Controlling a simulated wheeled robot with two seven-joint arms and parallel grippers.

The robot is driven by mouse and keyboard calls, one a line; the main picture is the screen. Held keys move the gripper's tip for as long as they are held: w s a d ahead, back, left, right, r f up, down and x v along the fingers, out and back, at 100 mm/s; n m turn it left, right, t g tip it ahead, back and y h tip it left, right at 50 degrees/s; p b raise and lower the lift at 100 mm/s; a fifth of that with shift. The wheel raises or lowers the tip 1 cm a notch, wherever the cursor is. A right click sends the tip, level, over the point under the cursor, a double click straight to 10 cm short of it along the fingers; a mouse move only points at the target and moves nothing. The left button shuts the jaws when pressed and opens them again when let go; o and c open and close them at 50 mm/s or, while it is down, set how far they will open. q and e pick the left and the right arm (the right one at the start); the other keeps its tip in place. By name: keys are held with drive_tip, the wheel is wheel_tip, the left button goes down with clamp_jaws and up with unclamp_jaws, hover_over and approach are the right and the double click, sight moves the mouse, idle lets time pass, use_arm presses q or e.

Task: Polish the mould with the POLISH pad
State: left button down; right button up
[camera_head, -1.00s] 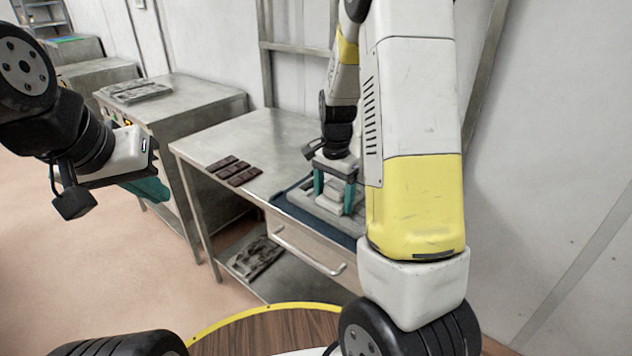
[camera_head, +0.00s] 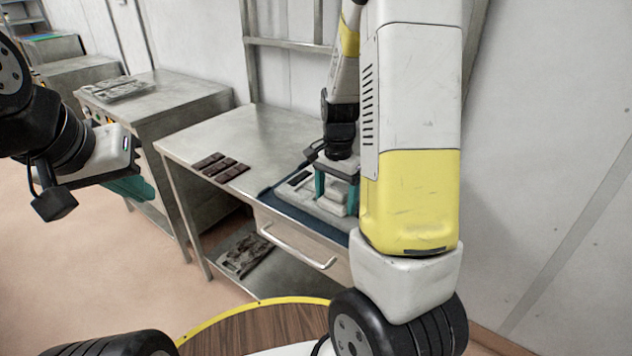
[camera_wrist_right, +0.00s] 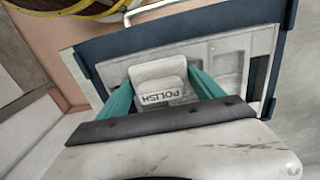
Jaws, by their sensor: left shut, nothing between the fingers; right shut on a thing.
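The mould (camera_head: 308,202) is a pale grey slab with raised and sunken panels, lying on a dark blue mat (camera_head: 263,194) on the metal table. A dark rectangle shows near its far left end. My right gripper (camera_head: 337,192) is at the mould's right part, partly hidden by my arm. In the right wrist view, its teal fingers are shut on the pale POLISH pad (camera_wrist_right: 158,80), over the mould (camera_wrist_right: 228,50). I cannot tell whether the pad touches the surface. My left gripper (camera_head: 135,187) is shut and empty, off to the left, away from the table.
Dark brown bars (camera_head: 218,167) lie on the table (camera_head: 240,130) left of the mat. A drawer handle (camera_head: 293,247) sticks out in front. A dark stained plate (camera_head: 245,252) lies on the lower shelf. A grey plate (camera_head: 115,88) rests on the neighbouring cabinet.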

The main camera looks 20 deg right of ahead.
sight(331, 181)
drive_tip(key=shift+s+d, duration=0.6)
drive_tip(key=shift+s, duration=0.15)
drive_tip(key=shift+w+d+r, duration=0.1)
drive_tip(key=shift+w+d, duration=0.85)
drive_tip(key=shift+d, duration=0.15)
drive_tip(key=shift+w+d+f, duration=0.1)
drive_tip(key=shift+w+d, duration=0.75)
drive_tip(key=shift+d, duration=0.3)
drive_tip(key=shift+w+d+f, duration=0.1)
drive_tip(key=shift+w+d, duration=0.75)
drive_tip(key=shift+d, duration=0.3)
drive_tip(key=shift+w+a, duration=1.25)
drive_tip(key=shift+w, duration=0.35)
drive_tip(key=shift+w+a, duration=1.2)
drive_tip(key=shift+w, duration=0.4)
drive_tip(key=shift+w+a, duration=1.25)
drive_tip(key=shift+w, duration=0.35)
drive_tip(key=shift+s+d+r, duration=0.2)
drive_tip(key=shift+s+d, duration=0.75)
drive_tip(key=shift+s, duration=0.25)
drive_tip(key=shift+s+d+f, duration=0.15)
drive_tip(key=shift+s+d, duration=0.8)
drive_tip(key=shift+s, duration=0.35)
drive_tip(key=shift+s+d+f, duration=0.1)
drive_tip(key=shift+s+d, duration=0.85)
drive_tip(key=shift+s, duration=0.3)
